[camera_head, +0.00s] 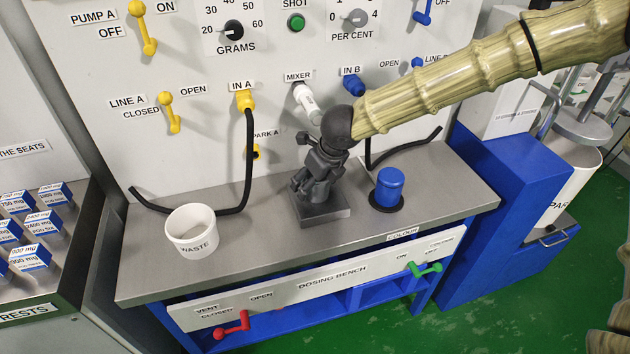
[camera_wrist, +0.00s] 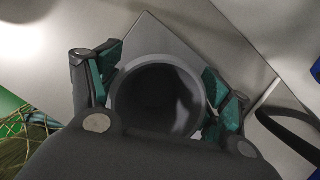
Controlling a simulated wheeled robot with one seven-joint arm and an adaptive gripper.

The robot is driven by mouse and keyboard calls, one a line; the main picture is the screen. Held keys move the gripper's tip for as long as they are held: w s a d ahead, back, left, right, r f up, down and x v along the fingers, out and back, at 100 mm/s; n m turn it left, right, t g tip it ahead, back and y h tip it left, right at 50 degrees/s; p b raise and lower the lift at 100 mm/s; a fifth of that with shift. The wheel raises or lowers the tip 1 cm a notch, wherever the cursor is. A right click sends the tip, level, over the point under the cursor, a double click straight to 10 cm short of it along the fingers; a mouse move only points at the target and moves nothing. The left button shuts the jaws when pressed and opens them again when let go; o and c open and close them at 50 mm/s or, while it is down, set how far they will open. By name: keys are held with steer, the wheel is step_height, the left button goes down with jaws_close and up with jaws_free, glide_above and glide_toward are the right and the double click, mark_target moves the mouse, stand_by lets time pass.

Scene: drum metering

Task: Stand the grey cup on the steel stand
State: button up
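The steel stand (camera_head: 322,214) is a square grey block on the bench under my gripper, and a corner of it shows behind the cup in the wrist view (camera_wrist: 165,38). The grey cup (camera_wrist: 158,97) is between my gripper's teal-padded fingers (camera_wrist: 160,88), seen from above with its round mouth open and dark inside. The pads lie against both sides of the cup. In the head view my gripper (camera_head: 308,188) points down over the stand and mostly hides the cup. I cannot tell whether the cup's base touches the stand.
A white waste cup (camera_head: 192,232) stands left on the steel bench (camera_head: 262,240). A blue cylinder (camera_head: 389,187) on a black disc is close right of the stand. The white mixer nozzle (camera_head: 306,101) and black hoses (camera_head: 248,160) are behind. The bench front is clear.

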steer(key=shift+d+r, duration=0.1)
steer(key=shift+r, duration=0.35)
steer(key=s+d, duration=0.2)
steer(key=s, duration=0.1)
steer(key=s+d+b, duration=0.1)
steer(key=s+d, duration=0.4)
steer(key=s, duration=0.1)
steer(key=shift+s+d+r+b, duration=0.2)
steer(key=shift+s+d+b, duration=0.1)
steer(key=shift+d, duration=0.1)
